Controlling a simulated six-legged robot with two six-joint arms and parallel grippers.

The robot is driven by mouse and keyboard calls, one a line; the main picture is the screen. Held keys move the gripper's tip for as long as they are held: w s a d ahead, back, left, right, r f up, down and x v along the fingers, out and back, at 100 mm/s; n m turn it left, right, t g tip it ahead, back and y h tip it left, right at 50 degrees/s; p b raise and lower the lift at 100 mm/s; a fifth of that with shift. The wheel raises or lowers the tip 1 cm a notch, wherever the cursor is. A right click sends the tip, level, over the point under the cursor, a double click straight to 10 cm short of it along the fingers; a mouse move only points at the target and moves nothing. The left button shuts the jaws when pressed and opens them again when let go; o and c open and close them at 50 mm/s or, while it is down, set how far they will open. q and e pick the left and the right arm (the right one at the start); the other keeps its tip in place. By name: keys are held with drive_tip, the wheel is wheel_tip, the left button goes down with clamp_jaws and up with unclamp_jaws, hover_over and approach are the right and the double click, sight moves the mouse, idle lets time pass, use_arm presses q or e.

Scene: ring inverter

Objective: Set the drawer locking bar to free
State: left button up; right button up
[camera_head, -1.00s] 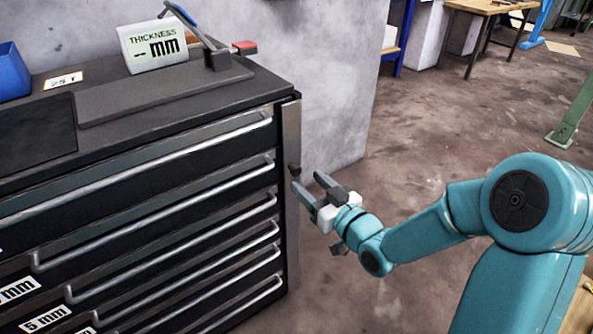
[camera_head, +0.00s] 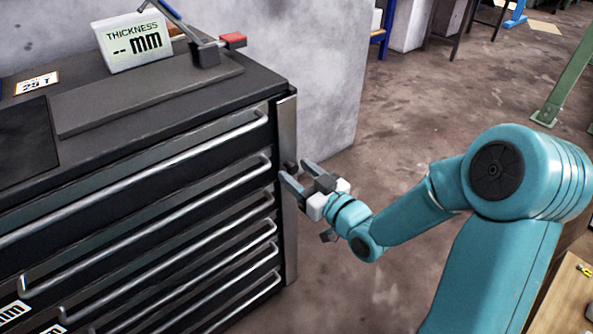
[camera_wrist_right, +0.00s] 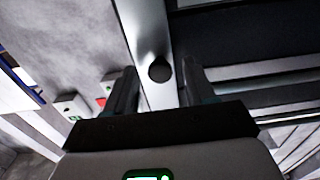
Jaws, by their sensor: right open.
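The drawer locking bar (camera_head: 289,225) is a grey vertical strip at the right front edge of the black drawer cabinet (camera_head: 150,190). A small dark knob (camera_head: 290,167) sticks out from its upper part. My right gripper (camera_head: 295,170) is open beside the bar, its two fingertips close to the knob. In the right wrist view the bar (camera_wrist_right: 142,30) runs down between the fingers, and the round knob (camera_wrist_right: 159,70) lies between the open fingers (camera_wrist_right: 158,80). I cannot tell whether either finger touches it. My left gripper is out of view.
The cabinet has several drawers with long silver handles (camera_head: 245,205). On its top stand a thickness display (camera_head: 133,42) and a lever tool with a red end (camera_head: 232,40). A grey wall block (camera_head: 310,80) stands behind.

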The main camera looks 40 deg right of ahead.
drive_tip(key=shift+s, duration=0.1)
drive_tip(key=shift+r, duration=0.1)
drive_tip(key=shift+c, duration=0.9)
clamp_jaws()
